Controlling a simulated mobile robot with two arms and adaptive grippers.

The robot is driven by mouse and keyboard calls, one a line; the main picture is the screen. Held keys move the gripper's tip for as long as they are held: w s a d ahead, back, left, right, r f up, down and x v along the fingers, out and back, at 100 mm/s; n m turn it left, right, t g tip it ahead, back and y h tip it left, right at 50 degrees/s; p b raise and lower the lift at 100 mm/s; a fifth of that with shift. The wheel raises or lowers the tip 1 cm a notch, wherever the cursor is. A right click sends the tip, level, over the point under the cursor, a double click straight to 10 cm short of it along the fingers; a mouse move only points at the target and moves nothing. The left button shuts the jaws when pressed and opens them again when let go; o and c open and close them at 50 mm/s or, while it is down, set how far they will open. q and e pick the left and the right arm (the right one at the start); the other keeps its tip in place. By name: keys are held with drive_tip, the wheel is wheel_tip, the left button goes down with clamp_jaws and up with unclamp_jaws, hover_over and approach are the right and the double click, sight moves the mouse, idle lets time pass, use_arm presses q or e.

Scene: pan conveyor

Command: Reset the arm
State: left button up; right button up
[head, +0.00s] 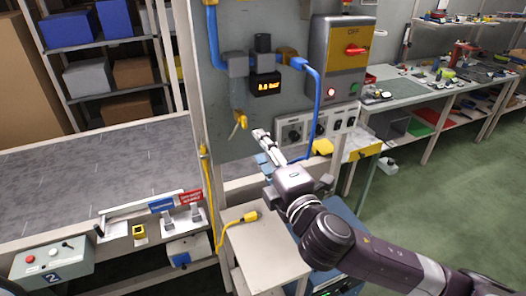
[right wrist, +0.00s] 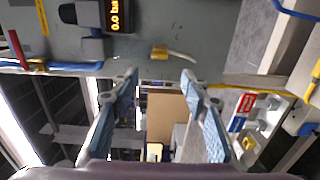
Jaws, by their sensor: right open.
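My right arm (head: 330,238) reaches in from the lower right, bent up and to the left toward the grey wall panel. My right gripper (head: 262,138) is at its end, in front of the panel and below the display box. In the right wrist view the two blue-padded fingers of the right gripper (right wrist: 158,84) stand wide apart with nothing between them. I cannot tell the exact gap to the panel. My left gripper is not in the head view.
The panel holds a display box (head: 266,85), blue pipes, a yellow handle (head: 240,122) and a switch box with a red knob (head: 354,49). A small table (head: 262,250) with a yellow plug (head: 250,216) stands below. The conveyor (head: 90,160) is left; green floor (head: 455,170) is open right.

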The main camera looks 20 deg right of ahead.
drive_tip(key=shift+s, duration=0.25)
drive_tip(key=shift+f, duration=0.1)
